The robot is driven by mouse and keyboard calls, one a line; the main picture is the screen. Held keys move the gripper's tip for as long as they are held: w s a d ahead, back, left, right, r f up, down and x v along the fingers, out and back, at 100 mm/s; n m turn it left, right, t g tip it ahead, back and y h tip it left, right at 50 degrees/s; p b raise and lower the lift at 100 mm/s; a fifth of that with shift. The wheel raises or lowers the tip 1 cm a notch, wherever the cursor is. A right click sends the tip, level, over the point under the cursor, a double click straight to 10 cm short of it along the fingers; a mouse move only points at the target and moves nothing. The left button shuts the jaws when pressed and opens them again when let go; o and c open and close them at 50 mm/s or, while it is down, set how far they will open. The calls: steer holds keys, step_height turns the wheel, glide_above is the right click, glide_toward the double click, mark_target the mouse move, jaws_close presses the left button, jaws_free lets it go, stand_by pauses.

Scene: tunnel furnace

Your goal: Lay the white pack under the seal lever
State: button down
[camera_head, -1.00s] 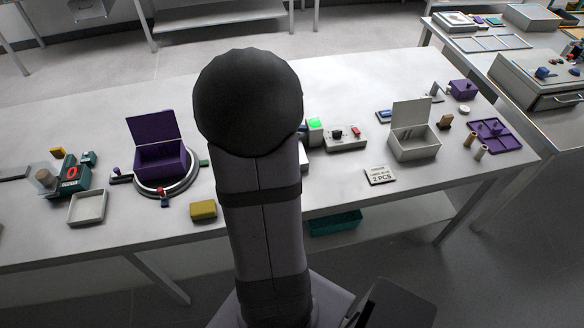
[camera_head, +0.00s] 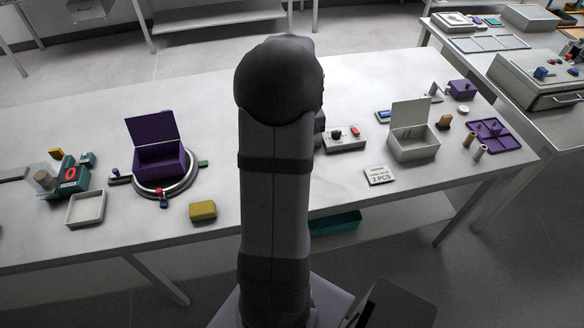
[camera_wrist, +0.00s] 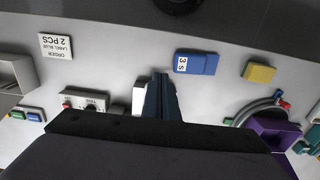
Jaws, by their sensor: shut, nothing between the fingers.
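My gripper (camera_wrist: 161,82) shows in the wrist view as two dark bluish fingers, shut with nothing between them, over the table. In the head view it is hidden behind my arm. A white piece (camera_wrist: 139,98) lies beside the fingers on the left in the wrist view, partly hidden. It may be the white pack, but I cannot tell. A blue block with a white "3 s" label (camera_wrist: 204,63) lies on the right beyond the fingertips. I cannot make out the seal lever in either view.
A control box with a red button (camera_head: 344,137), an order card (camera_head: 380,175) and an open grey box (camera_head: 414,149) stand right of my arm. A yellow block (camera_head: 203,210), a purple lidded box (camera_head: 160,162) on a ring and a white tray (camera_head: 86,208) stand left.

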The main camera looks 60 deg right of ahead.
step_height(320, 180, down, 9)
steer(key=p, duration=0.3)
steer(key=shift+w+d+f+p, duration=0.35)
steer(key=shift+w+d+p, duration=0.45)
steer(key=shift+w+d+f+p, duration=0.1)
steer(key=shift+w+d+p, duration=0.3)
steer(key=shift+w+d, duration=0.2)
steer(key=shift+w+d, duration=0.1)
steer(key=shift+w+d+b, duration=1.05)
steer(key=shift+w+d, duration=0.55)
steer(key=shift+s+a, duration=0.1)
